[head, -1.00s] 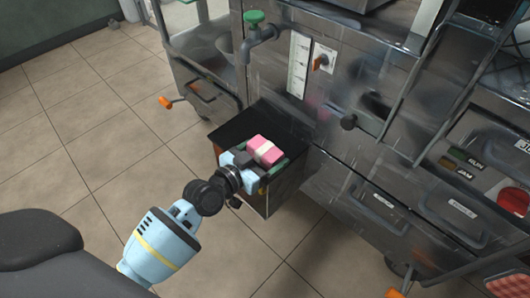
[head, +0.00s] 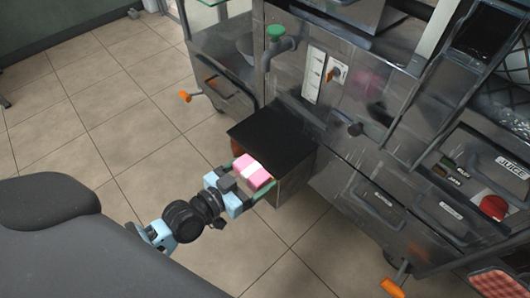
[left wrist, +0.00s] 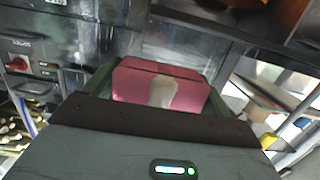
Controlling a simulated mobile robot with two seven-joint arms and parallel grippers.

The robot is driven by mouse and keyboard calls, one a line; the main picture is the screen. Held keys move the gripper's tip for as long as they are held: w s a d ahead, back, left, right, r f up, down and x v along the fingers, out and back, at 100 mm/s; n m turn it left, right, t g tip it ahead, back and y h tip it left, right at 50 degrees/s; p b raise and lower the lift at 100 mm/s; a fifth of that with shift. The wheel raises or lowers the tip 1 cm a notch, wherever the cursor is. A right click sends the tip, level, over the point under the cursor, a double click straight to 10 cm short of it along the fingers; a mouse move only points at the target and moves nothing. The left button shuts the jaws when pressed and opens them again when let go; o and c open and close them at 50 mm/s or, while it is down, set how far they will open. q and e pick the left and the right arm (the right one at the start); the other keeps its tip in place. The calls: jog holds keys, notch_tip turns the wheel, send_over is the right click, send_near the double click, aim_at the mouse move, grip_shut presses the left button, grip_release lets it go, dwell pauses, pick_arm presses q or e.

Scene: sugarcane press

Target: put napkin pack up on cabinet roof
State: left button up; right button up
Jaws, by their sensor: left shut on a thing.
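The napkin pack (head: 252,172) is pink with a white band. My left gripper (head: 254,176) is shut on it, with a dark green finger on each side. In the head view the pack shows in front of the near edge of a low dark-topped box (head: 274,138). In the left wrist view the pack (left wrist: 160,88) sits between the fingers, with its lower part hidden behind my gripper body. My right gripper is not in view. I cannot tell which surface is the cabinet roof.
The large metal press machine (head: 357,148) stands behind and right of the box, with a green-topped tap (head: 276,36) and drawers. An orange handle (head: 185,96) sticks out at the left. The tiled floor (head: 110,120) at left is clear.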

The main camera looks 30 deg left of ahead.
aim_at(246, 183)
pick_arm(q)
jog(key=shift+d+v, duration=0.25)
jog(key=shift+v, duration=1)
jog(key=shift+s+p, duration=0.35)
jog(key=shift+s, duration=0.4)
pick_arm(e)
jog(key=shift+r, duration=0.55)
